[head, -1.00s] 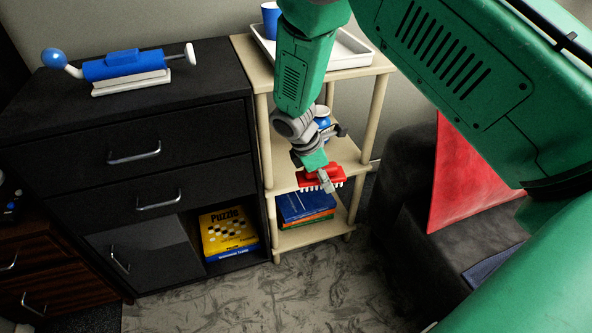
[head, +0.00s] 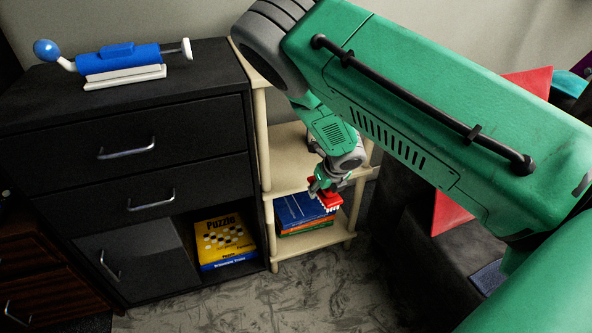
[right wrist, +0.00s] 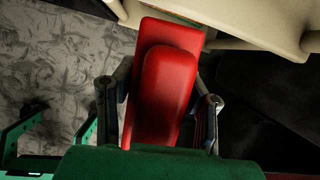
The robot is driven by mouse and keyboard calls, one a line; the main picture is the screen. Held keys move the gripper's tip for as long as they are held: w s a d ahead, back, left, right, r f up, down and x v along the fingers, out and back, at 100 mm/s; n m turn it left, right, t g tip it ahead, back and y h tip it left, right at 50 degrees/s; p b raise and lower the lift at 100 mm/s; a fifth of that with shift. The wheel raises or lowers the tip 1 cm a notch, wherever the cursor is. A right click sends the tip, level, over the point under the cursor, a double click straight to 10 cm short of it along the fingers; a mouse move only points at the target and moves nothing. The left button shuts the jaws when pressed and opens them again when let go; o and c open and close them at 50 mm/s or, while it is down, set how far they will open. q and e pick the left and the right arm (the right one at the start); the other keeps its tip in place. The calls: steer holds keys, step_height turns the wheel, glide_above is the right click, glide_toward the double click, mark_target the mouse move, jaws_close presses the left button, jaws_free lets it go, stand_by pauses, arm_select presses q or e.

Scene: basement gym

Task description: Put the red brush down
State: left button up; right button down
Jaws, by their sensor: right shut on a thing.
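The bristles are hidden there. My left gripper is not in view.
Several books (head: 303,209) lie on the lowest shelf. A black cabinet (head: 195,120) stands left, with a blue toy (head: 120,62) on top and a puzzle box (head: 222,243) in its open compartment. A dark seat with a red cushion (head: 450,214) is right.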

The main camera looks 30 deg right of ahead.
steer(key=b, duration=0.3)
glide_above(294, 165)
steer(key=s, duration=0.3)
steer(key=shift+a+f, duration=0.1)
steer(key=shift+f, duration=0.05)
steer(key=shift+w, duration=0.9)
steer(key=shift+b+x, duration=0.8)
steer(key=shift+x, duration=0.25)
steer(key=shift+s+f, duration=0.1)
steer(key=shift+f, duration=0.35)
steer(key=shift+f+b, duration=0.3)
steer(key=c, duration=0.9)
jaws_free()
steer(key=shift+f, duration=0.1)
